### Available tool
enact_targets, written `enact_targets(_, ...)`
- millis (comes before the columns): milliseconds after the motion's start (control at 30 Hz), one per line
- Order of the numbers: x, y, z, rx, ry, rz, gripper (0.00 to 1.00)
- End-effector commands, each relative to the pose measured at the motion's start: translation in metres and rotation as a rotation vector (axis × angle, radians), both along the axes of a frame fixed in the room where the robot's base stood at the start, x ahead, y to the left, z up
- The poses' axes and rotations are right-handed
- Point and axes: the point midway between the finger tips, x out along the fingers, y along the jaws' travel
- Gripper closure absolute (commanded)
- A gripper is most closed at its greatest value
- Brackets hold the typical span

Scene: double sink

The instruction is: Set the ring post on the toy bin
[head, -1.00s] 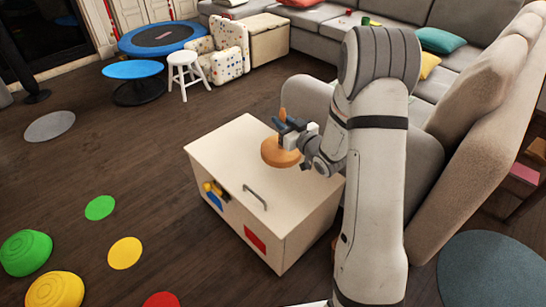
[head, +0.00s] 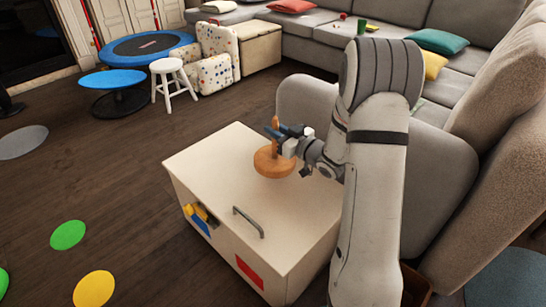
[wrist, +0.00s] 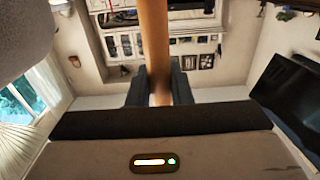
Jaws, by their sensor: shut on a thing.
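The ring post (head: 272,163) is an orange-brown wooden piece with a round base and a thin upright post. My gripper (head: 279,134) is shut on the post above the base. In the wrist view the wooden post (wrist: 154,42) runs up between the dark fingers (wrist: 158,92). The toy bin (head: 215,160) is a cream box with a flat lid and a grey handle near its front edge. The ring post is upright over the back part of the lid. I cannot tell whether its base touches the lid. The base is hidden in the wrist view.
A grey sofa (head: 310,105) stands behind and right of the bin. A white stool (head: 172,82), a blue-topped round table (head: 112,80) and a trampoline (head: 145,46) stand at the back left. Coloured floor discs, one green (head: 68,235), lie left of the bin. The lid's front is clear.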

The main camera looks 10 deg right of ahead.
Motion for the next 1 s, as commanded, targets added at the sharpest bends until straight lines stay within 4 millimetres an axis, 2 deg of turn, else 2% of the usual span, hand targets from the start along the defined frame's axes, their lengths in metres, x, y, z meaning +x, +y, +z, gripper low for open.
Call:
enact_targets(33,0.000,0.000,-0.016,0.002,0.000,-0.001,1.00)
enact_targets(100,0.000,0.000,-0.027,0.001,0.000,-0.001,1.00)
enact_targets(267,0.000,-0.001,-0.040,0.001,-0.002,-0.001,1.00)
enact_targets(433,0.000,0.000,-0.065,0.002,-0.001,-0.001,1.00)
enact_targets(867,0.000,0.000,-0.071,0.001,-0.002,-0.001,1.00)
enact_targets(900,0.000,0.000,-0.071,0.001,0.001,-0.001,0.78)
enact_targets(1000,0.000,0.000,-0.071,0.001,0.001,0.000,0.70)
